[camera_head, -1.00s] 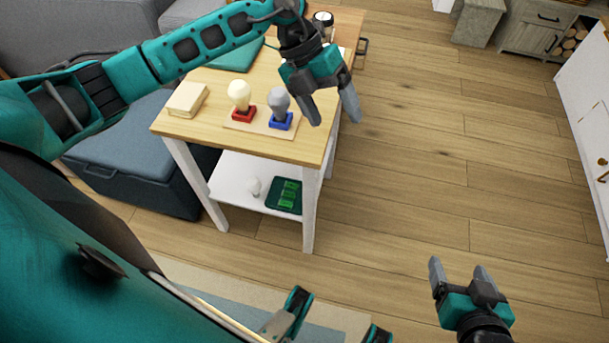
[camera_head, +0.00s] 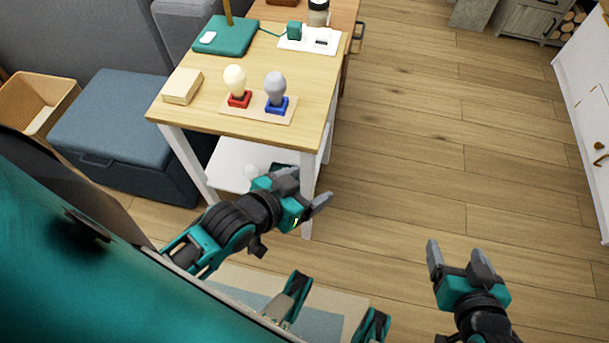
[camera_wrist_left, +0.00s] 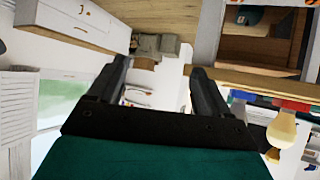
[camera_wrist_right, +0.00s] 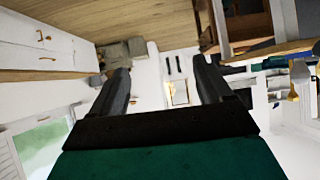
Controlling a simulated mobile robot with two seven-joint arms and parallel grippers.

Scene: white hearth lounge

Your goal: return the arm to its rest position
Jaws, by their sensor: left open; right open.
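My left gripper (camera_head: 308,190) is in front of the small wooden table (camera_head: 215,118), below its top and near its front right leg. It is open, and its fingers (camera_wrist_left: 158,85) hold nothing in the left wrist view. My right gripper (camera_head: 458,258) is over the bare floor at the lower right, fingers pointing up in the picture. It is open and empty, as the right wrist view (camera_wrist_right: 165,88) also shows. The left arm hides part of the table's lower shelf (camera_head: 232,162).
On the table stand a cream bulb on a red base (camera_head: 236,86), a grey bulb on a blue base (camera_head: 276,92), a cream block (camera_head: 182,86) and a teal pad (camera_head: 226,36). A blue-grey ottoman (camera_head: 115,120) is left. The wooden floor (camera_head: 440,130) at right is clear.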

